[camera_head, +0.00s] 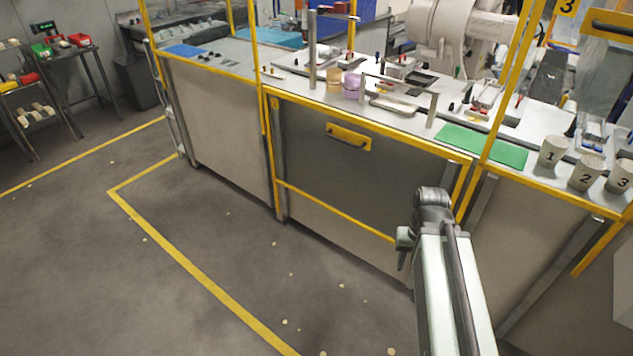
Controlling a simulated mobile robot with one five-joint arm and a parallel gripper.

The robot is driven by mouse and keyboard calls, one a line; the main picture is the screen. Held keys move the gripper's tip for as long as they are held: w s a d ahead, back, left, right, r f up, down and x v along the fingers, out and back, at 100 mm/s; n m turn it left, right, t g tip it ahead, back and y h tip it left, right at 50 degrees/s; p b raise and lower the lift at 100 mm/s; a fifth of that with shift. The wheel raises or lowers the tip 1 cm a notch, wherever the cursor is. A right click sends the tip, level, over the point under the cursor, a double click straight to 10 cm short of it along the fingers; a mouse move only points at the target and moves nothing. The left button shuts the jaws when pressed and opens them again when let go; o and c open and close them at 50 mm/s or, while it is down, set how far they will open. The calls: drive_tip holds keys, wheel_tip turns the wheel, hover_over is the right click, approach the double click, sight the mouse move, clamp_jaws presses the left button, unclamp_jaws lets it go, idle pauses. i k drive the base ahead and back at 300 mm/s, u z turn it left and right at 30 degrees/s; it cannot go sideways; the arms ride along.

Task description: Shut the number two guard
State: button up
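A dark guard panel (350,170) in a yellow frame hangs low on the front of the middle bench, its top edge at about worktop height. The opening above it is clear, so this guard stands lowered and open. It has a yellow plate with a bar handle (348,136). A small yellow tag (275,103) sits at its upper left corner; its mark is too small to read surely. My gripper (404,246) is at the end of my arm, in front of the panel's lower right, apart from the handle. Its fingers are not clearly seen.
A guard marked 3 (610,60) stands raised at the upper right. White cups (552,152) numbered 1, 2 and 3 stand on the right worktop, near a green mat (482,146). A white robot arm (455,35) stands behind. Open floor (240,250) lies left, with yellow lines.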

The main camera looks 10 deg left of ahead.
sight(357, 141)
drive_tip(key=u, duration=2.75)
drive_tip(key=k, duration=0.75)
drive_tip(key=z, duration=0.75)
drive_tip(key=i, duration=1)
drive_tip(key=u, duration=0.05)
